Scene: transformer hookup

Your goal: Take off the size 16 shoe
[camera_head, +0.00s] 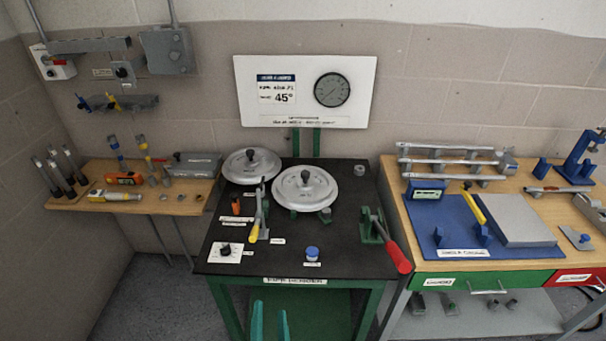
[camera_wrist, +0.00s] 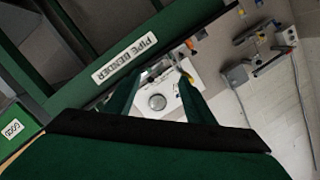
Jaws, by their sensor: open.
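Two round silver discs with black knobs, which look like bender shoes, are at the black-topped pipe bender bench (camera_head: 340,245). The larger-looking near disc (camera_head: 305,190) is mounted toward the middle. The other disc (camera_head: 251,166) lies behind it to the left. Their size markings are too small to read, so I cannot tell which is size 16. My gripper (camera_head: 270,318) shows as two green fingers at the bottom edge in the head view, apart and empty, low in front of the bench. In the wrist view my gripper (camera_wrist: 162,98) is open with nothing between its fingers.
A blue knob (camera_head: 312,253) sits near the front edge. A gauge panel (camera_head: 305,92) hangs behind. Side benches hold tools at left (camera_head: 85,203) and right (camera_head: 420,262).

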